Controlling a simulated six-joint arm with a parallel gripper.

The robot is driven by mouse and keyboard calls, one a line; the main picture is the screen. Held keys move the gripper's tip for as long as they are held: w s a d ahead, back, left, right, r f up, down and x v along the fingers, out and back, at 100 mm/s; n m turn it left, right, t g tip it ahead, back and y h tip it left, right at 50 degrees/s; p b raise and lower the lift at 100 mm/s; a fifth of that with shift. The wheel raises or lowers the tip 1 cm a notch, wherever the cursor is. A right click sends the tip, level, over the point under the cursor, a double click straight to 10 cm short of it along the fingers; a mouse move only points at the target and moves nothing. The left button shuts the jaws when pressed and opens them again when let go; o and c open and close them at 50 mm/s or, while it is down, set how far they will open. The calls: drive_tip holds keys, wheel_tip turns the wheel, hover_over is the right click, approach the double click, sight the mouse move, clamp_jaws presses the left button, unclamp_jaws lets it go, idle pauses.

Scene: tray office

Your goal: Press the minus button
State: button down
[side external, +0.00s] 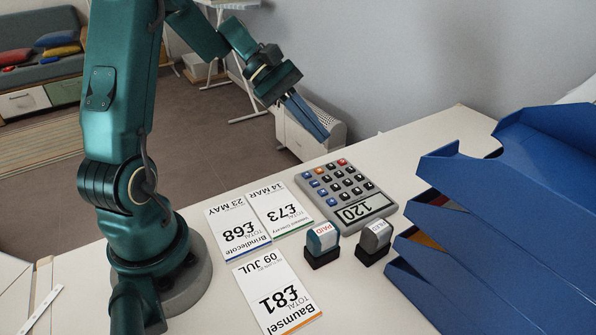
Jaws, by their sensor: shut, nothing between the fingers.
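The key symbols are too small to read, so I cannot tell which one is minus. My gripper (322,134) is shut and empty, its blue fingers pointing down and right. It is in the air beyond the far edge of the calculator in the picture, apart from the keys.
Stacked blue trays (520,190) fill the right side.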

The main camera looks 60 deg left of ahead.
sight(309, 182)
drive_tip(key=shift+s+a, duration=0.1)
drive_tip(key=shift+a, duration=0.45)
drive_tip(key=shift+f, duration=0.1)
drive_tip(key=shift+f, duration=4.3)
drive_tip(key=shift+f, duration=0.4)
drive_tip(key=shift+f, duration=0.35)
drive_tip(key=shift+r, duration=0.8)
